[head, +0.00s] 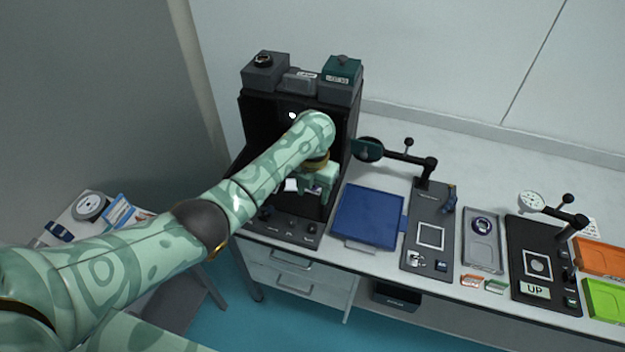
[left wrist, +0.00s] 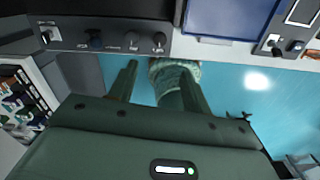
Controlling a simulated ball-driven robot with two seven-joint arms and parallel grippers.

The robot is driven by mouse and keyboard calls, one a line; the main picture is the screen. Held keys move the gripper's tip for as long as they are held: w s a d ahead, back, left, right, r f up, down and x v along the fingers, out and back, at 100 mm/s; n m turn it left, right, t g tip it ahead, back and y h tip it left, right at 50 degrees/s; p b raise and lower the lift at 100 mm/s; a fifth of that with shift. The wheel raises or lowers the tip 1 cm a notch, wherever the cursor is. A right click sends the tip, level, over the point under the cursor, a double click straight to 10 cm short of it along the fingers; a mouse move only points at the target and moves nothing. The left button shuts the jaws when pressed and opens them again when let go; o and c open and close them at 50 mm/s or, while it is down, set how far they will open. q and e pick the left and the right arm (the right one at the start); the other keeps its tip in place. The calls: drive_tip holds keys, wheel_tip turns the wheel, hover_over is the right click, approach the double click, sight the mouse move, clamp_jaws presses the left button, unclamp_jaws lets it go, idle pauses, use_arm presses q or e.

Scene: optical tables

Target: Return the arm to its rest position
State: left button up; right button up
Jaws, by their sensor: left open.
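My left arm reaches in from the left in the head view, patterned in pale green. Its gripper (head: 316,192) points down in front of the open black instrument (head: 262,125), over its base. In the left wrist view the two fingers of the gripper (left wrist: 160,82) stand apart with nothing held between them. Below them show the blue floor and part of my own patterned body. Small white pieces (head: 291,185) show beside the gripper in the head view; whether they touch it I cannot tell. My right gripper is in neither view.
A blue tray (head: 368,216) lies right of the instrument. Dark plates (head: 430,258), a stand arm (head: 405,158) and a dial gauge (head: 531,202) stand further right. The instrument's knob panel (left wrist: 100,38) borders the floor. A side table (head: 75,220) stands at left.

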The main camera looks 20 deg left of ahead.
use_arm(q)
drive_tip(key=shift+r, duration=0.65)
